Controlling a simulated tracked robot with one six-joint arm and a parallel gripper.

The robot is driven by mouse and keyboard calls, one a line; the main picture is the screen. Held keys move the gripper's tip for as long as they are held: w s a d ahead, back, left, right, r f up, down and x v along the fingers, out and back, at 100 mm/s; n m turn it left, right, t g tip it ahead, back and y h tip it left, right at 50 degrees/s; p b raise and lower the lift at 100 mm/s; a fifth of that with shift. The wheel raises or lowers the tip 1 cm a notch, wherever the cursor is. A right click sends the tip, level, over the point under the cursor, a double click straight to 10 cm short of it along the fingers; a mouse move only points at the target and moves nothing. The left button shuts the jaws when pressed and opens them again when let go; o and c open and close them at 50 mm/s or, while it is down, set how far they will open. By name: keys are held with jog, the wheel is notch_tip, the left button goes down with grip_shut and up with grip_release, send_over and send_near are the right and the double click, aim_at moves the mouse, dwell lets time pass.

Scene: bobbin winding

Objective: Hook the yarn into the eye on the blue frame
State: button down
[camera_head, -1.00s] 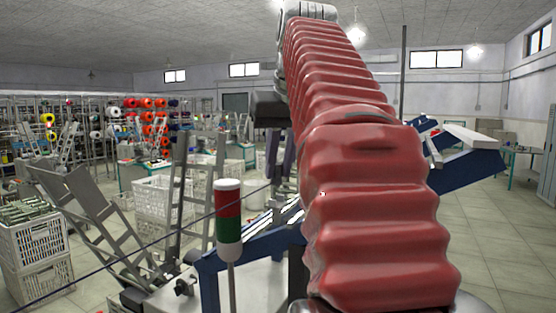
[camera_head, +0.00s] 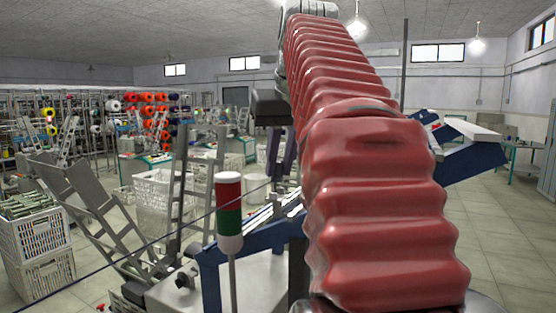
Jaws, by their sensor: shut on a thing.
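My gripper (camera_head: 279,178) hangs at the far end of my red-sleeved arm, with its dark fingers pointing down. The yarn (camera_head: 150,243) is a thin dark line. It rises taut from the lower left, passes the signal lamp and ends at the fingertips, where my gripper is shut on it. The blue frame (camera_head: 262,240) shows below and left of my arm, and another blue part (camera_head: 470,162) shows to the right. My gripper is above the left part in the picture. I cannot make out the eye; my arm hides much of the frame.
A red, white and green signal lamp (camera_head: 229,212) stands on a post in front of the blue frame. Grey ladder-like racks (camera_head: 90,205) and white crates (camera_head: 40,240) stand at left. Coloured bobbins (camera_head: 150,110) fill racks behind. Open floor shows at right.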

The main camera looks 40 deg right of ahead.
aim_at(279, 197)
jog(key=shift+s+f, duration=0.1)
jog(key=shift+f, duration=2.5)
dwell(0.9)
jog(key=shift+w+a+r, duration=0.15)
jog(key=shift+w+a, duration=0.15)
jog(key=shift+w, duration=0.2)
jog(key=shift+w+a, duration=0.25)
jog(key=shift+w, duration=0.05)
jog(key=shift+w+a, duration=0.1)
jog(key=shift+w, duration=1)
jog(key=shift+w, duration=0.1)
jog(key=shift+w+a, duration=0.1)
jog(key=shift+w, duration=0.1)
